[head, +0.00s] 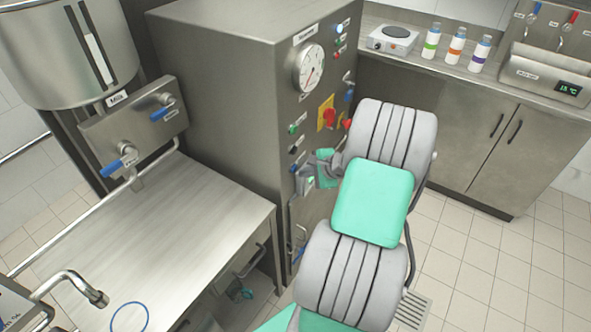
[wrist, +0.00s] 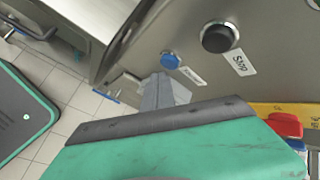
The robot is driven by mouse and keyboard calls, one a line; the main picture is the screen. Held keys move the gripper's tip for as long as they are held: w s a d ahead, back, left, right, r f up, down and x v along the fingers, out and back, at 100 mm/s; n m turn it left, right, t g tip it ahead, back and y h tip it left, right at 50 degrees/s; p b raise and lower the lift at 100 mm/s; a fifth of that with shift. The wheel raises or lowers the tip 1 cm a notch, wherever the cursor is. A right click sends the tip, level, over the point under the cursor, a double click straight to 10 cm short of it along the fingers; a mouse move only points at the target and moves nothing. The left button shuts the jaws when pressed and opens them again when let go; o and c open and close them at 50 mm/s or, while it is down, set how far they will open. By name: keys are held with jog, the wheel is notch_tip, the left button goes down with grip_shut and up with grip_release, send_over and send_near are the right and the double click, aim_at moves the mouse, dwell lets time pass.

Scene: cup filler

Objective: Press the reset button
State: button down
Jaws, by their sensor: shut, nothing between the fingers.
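The blue button (wrist: 170,60) is on the front panel of the steel cabinet, with a small label beside it that is too blurred to read surely. It also shows in the head view (head: 294,168), lowest in the left column of buttons. My gripper (wrist: 160,82) is shut and empty, with its grey fingers close to the blue button and pointing toward the panel. I cannot tell whether the tips touch it. In the head view my gripper (head: 306,181) is beside the panel, just below and right of that button.
A black button (wrist: 216,37) labelled Stop is above the blue one. A red knob (head: 328,118) on a yellow plate and a green button (head: 293,129) are higher on the panel. A steel table (head: 180,215) stands left. Floor (head: 470,260) is clear at right.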

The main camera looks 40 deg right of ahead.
jog(key=s+d, duration=0.2)
jog(key=s, duration=0.3)
jog(key=shift+s+p, duration=0.4)
dwell(0.8)
